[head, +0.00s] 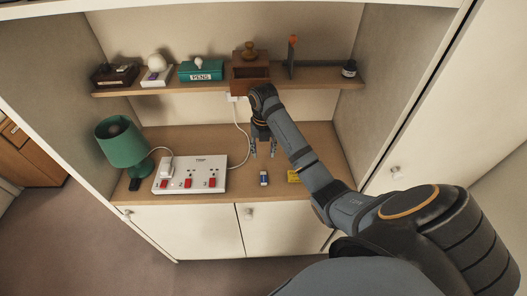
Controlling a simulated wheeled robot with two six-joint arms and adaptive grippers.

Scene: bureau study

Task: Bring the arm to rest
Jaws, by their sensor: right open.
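My right arm reaches in from the lower right over the bureau's desk surface (235,182). My right gripper (263,152) points down above the desk with its fingers apart and nothing between them. Below it on the desk lies a small blue and white item (264,178), apart from the fingers. My left gripper does not show.
On the desk are a white power strip (205,177) with red switches, a green lamp (122,142) and a yellow item (294,176) beside my arm.

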